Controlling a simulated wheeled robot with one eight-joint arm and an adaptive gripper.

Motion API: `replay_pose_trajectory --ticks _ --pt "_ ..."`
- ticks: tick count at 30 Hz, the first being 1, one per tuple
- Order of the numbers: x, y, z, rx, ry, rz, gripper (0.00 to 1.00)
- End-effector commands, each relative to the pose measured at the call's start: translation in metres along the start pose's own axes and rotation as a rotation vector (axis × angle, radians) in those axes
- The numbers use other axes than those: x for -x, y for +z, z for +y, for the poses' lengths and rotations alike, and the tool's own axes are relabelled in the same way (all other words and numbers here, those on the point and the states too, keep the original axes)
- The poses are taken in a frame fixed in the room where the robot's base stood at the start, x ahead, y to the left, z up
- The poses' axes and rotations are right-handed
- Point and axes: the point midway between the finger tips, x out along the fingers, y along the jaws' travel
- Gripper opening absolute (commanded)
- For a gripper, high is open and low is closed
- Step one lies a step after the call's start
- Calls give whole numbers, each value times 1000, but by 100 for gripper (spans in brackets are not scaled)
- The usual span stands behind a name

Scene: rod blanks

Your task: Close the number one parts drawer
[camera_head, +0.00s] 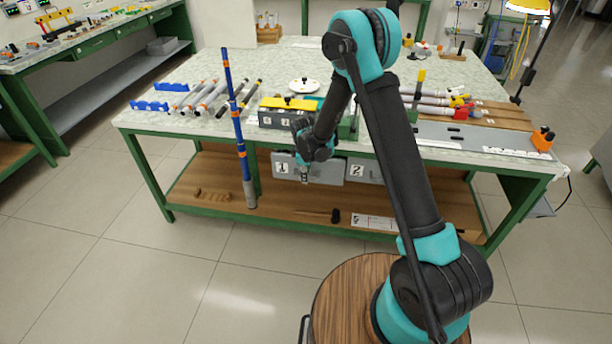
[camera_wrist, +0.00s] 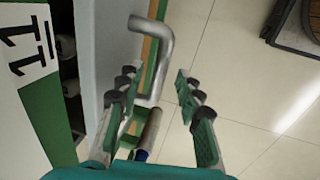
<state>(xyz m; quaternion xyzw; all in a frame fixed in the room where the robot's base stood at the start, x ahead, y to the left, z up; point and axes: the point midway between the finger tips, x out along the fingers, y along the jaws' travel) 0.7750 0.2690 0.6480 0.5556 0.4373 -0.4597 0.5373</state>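The number one drawer (camera_head: 281,168) is a grey drawer with a white "1" label, hung under the front edge of the workbench. In the wrist view its pale front (camera_wrist: 98,50) stands out from the bench edge, with dark contents (camera_wrist: 66,65) showing in the gap, so it is partly open. Its bent metal handle (camera_wrist: 152,50) sticks out from the front. My gripper (camera_wrist: 156,78) is open, with one finger on each side of the handle. In the head view my gripper (camera_head: 304,177) is in front of the drawer and hides part of it.
Drawer two (camera_head: 361,171) is beside it on the right, partly behind my arm. A tall blue rod with orange bands (camera_head: 238,130) stands upright left of the drawer. A lower wooden shelf (camera_head: 290,205) lies below.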

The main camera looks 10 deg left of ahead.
Motion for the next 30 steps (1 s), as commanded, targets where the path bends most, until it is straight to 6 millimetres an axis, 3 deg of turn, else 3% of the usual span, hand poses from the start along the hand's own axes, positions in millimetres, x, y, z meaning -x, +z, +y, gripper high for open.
replay_pose_trajectory --ticks 13,22,30 --pt "-10 0 0 0 0 0 36" --pt "-10 0 0 0 0 0 0" --pt "-10 0 0 0 0 0 0"
